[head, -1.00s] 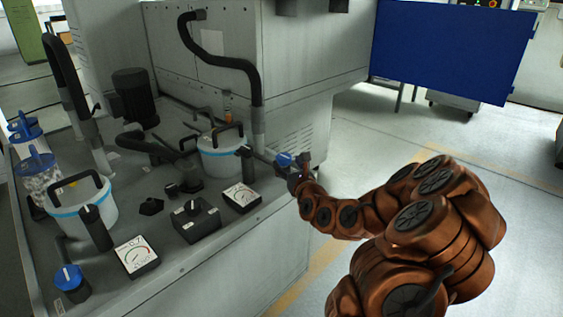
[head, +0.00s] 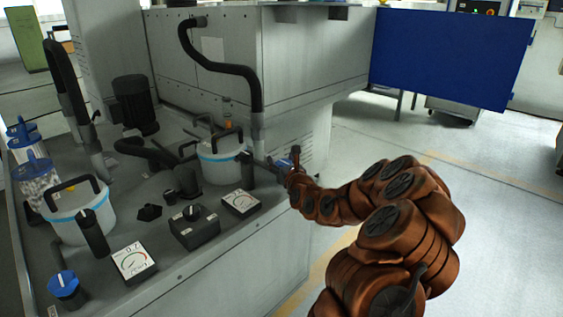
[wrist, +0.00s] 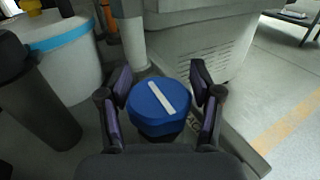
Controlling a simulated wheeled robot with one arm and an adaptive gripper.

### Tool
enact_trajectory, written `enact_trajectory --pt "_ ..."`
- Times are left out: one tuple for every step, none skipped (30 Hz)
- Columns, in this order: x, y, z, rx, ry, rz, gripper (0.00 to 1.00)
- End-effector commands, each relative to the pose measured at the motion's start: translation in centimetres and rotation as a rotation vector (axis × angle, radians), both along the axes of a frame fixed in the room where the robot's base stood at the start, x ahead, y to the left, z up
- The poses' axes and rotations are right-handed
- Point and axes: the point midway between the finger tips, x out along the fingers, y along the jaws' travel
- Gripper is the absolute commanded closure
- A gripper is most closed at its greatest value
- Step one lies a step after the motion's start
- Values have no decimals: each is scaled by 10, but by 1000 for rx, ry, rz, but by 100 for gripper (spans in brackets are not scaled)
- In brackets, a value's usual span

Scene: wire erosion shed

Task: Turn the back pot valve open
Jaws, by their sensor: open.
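The back pot valve is a blue knob with a white bar on top (wrist: 150,120). In the wrist view it sits between the fingers of my gripper (wrist: 161,78), and the bar runs slantwise from upper left to lower right. The dark fingers are spread to either side of it, with a gap on the right; contact on the left is unclear. In the head view my gripper (head: 293,163) is at the bench's right edge, and only a little blue of the knob (head: 284,163) shows beside it. The back white pot (head: 222,165) stands left of it.
A dark cylinder (wrist: 35,95) stands close on the left in the wrist view. The front pot (head: 80,222), a second blue knob (head: 64,286), gauges (head: 134,262) and a switch box (head: 195,227) fill the bench. Open floor lies to the right.

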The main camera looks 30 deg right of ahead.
Motion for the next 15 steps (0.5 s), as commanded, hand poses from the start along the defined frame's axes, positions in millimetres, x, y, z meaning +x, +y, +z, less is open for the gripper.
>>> enact_trajectory --pt "1 0 0 0 0 0 35" --pt "2 0 0 1 0 0 35" --pt "2 0 0 1 0 0 35" --pt "3 0 0 1 0 0 35" --pt "3 0 0 1 0 0 35" --pt "3 0 0 2 0 0 35" --pt "3 0 0 2 -1 0 35" --pt "3 0 0 2 -1 0 35" --pt "3 0 0 1 -1 0 35" --pt "3 0 0 1 -1 0 35" --pt "3 0 0 1 -1 0 35" --pt "3 0 0 1 -1 0 40" --pt "3 0 1 1 -1 0 43" --pt "3 0 1 1 -1 0 46" --pt "3 0 1 1 -1 0 50"
